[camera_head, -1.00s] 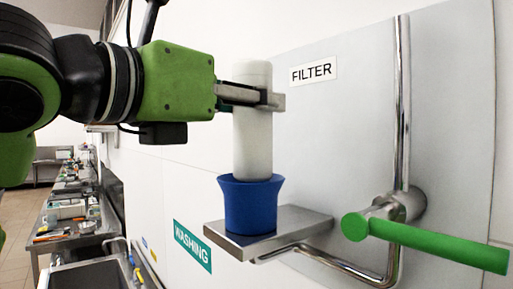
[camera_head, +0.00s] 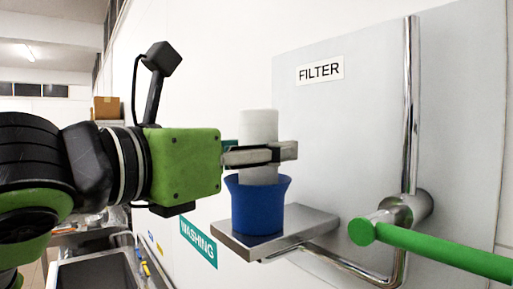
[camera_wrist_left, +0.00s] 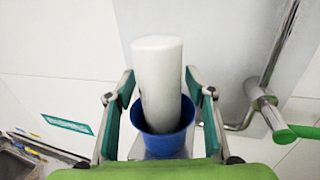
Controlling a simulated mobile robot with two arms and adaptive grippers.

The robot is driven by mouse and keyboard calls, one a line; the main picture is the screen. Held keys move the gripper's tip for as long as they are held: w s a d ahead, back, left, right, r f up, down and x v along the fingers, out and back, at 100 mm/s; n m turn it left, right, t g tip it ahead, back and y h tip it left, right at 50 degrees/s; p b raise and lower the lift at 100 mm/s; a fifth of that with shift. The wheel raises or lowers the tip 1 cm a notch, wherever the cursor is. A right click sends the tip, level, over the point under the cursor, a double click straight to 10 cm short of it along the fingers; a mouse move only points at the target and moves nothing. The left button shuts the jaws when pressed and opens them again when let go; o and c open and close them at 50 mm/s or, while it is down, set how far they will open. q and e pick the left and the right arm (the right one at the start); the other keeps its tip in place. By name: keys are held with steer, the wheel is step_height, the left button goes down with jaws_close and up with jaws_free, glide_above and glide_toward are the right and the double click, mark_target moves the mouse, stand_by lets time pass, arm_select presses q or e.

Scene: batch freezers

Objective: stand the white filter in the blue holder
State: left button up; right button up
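The white filter (camera_head: 258,128) is a plain cylinder standing upright with its lower part inside the blue holder (camera_head: 257,207). The holder is a flared cup on a metal shelf, and it hides the filter's bottom end. In the left wrist view the filter (camera_wrist_left: 158,75) rises out of the cup (camera_wrist_left: 165,143) between my fingers. My left gripper (camera_head: 262,154) is around the filter just above the cup's rim. Its fingers (camera_wrist_left: 160,85) are spread, with a gap on each side of the filter. My right gripper is not in view.
The metal shelf (camera_head: 310,222) sticks out from a wall panel with a FILTER label (camera_head: 320,70). A chrome pipe (camera_head: 411,100) and a green handle bar (camera_head: 435,250) are to the right. A WASHING sign (camera_head: 198,243) is on the wall at lower left.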

arm_select(q)
steer(key=b+v, duration=0.5)
steer(key=v, duration=0.7)
steer(key=shift+r+b, duration=0.25)
steer(key=shift+b, duration=0.1)
